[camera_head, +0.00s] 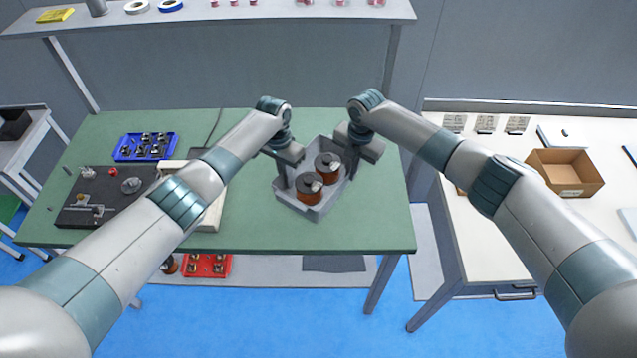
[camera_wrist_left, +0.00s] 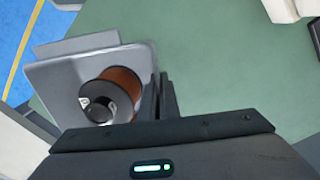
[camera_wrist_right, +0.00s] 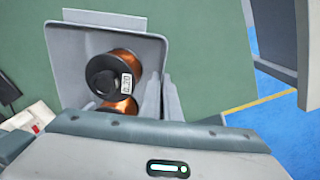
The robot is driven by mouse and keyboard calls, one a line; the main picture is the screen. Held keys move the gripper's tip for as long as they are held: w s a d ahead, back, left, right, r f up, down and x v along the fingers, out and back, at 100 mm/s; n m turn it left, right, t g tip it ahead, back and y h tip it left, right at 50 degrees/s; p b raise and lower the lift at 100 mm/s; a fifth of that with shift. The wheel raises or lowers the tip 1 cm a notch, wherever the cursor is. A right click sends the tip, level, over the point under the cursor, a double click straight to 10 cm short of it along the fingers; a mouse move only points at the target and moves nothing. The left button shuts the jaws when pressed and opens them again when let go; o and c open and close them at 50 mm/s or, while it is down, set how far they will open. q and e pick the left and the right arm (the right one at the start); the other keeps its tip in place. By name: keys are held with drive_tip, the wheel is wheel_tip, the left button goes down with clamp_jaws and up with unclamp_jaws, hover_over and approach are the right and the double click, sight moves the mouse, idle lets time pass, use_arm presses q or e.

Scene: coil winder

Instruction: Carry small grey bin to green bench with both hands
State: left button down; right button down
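The small grey bin (camera_head: 296,206) is over the right-middle part of the green bench (camera_head: 375,215). It sits slightly turned, and I cannot tell whether its base touches the top. It holds two copper wire spools (camera_head: 310,187). My left gripper (camera_head: 282,178) is at the bin's left wall, its fingers closed together on the rim; the left wrist view shows the bin (camera_wrist_left: 60,80) beside them. My right gripper (camera_head: 353,168) is at the opposite wall, its fingers also closed on the rim, beside the bin (camera_wrist_right: 75,40) in the right wrist view.
A dark winding fixture (camera_head: 100,195) and a blue tray (camera_head: 146,147) of small parts occupy the bench's left side. A white table (camera_head: 490,240) with an open cardboard box (camera_head: 565,172) stands to the right across a gap. The bench's right end is clear.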

use_arm(q)
drive_tip(key=shift+a+r, duration=0.1)
drive_tip(key=shift+r, duration=0.05)
use_arm(e)
drive_tip(key=shift+d+r, duration=0.1)
use_arm(q)
drive_tip(key=shift+f+b, duration=0.3)
use_arm(e)
drive_tip(key=shift+f, duration=0.3)
